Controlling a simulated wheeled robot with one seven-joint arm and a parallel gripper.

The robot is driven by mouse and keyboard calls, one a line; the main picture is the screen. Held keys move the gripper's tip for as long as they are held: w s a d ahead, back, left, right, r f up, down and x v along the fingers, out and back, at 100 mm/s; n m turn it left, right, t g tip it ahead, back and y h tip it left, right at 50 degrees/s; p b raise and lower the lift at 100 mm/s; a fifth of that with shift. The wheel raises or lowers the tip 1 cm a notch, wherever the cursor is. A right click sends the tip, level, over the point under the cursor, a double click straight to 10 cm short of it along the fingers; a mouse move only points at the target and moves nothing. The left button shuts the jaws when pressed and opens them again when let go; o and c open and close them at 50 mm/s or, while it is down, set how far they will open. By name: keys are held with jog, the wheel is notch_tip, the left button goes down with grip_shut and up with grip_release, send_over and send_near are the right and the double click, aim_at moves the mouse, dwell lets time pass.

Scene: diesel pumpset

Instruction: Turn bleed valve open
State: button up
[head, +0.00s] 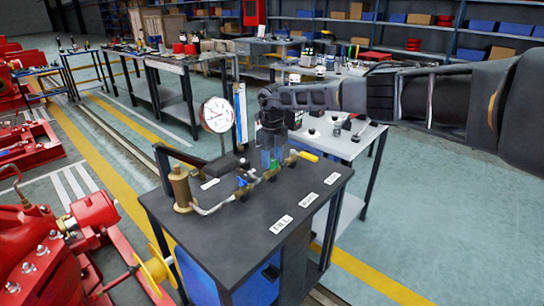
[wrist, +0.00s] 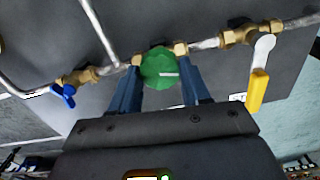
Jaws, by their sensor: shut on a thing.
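A round green valve knob (wrist: 160,69) sits on the brass and steel pipe run, in the middle of three valves. In the head view the green knob (head: 274,169) shows low between my fingers. My gripper (head: 271,158) comes down from above the bench, and its two blue fingers are shut on the green knob, one on each side in the wrist view (wrist: 161,88). A white mark shows on the knob's face.
A blue-handled valve (wrist: 66,90) and a yellow-handled valve (wrist: 259,85) flank the knob on the same pipe. A white-faced gauge (head: 217,115) and a brass cylinder (head: 180,188) stand at the left of the dark bench (head: 240,235). Red machinery (head: 70,240) is at far left.

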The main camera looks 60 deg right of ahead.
aim_at(273, 161)
jog(key=n, duration=0.4)
jog(key=shift+n, duration=2.2)
jog(key=o, duration=1.1)
jog(key=shift+c, duration=0.2)
jog(key=shift+r, duration=0.15)
notch_tip(273, 161, up, 8)
jog(key=shift+f+b, duration=0.25)
jog(key=shift+b, duration=0.1)
jog(key=shift+s, duration=0.1)
